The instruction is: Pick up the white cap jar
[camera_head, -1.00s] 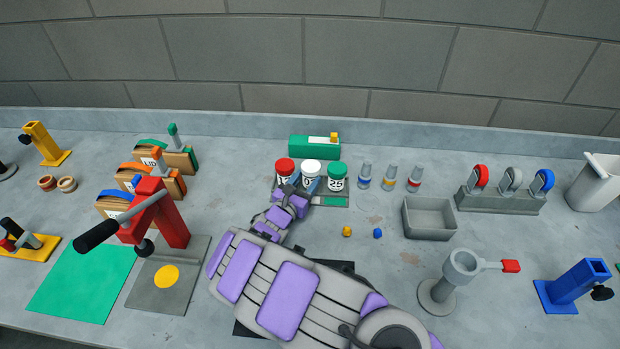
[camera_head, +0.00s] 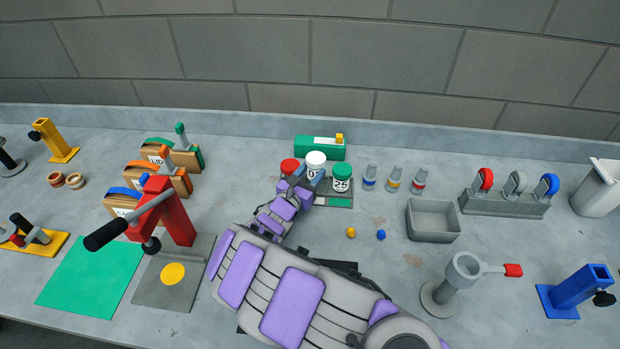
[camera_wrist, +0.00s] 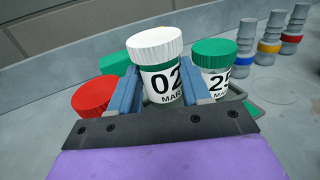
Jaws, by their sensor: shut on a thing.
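The white cap jar (camera_head: 316,161) has a white lid and a label with "02 MAR" that shows in the wrist view (camera_wrist: 162,84). My gripper (camera_wrist: 166,88) is shut on it, with one blue finger on each side of its body. In the head view my gripper (camera_head: 308,178) covers the lower part of the jar. The jar seems raised above its neighbours. A red cap jar (camera_head: 290,166) is on its left and a green cap jar (camera_head: 342,178) on its right. The jar's base is hidden.
The jars' grey tray (camera_head: 340,202) lies below. A green block (camera_head: 320,148) stands behind. Several small cylinders (camera_head: 394,180) and a grey bin (camera_head: 433,222) are to the right. A red lever press (camera_head: 170,215) stands to the left. The wall closes off the back.

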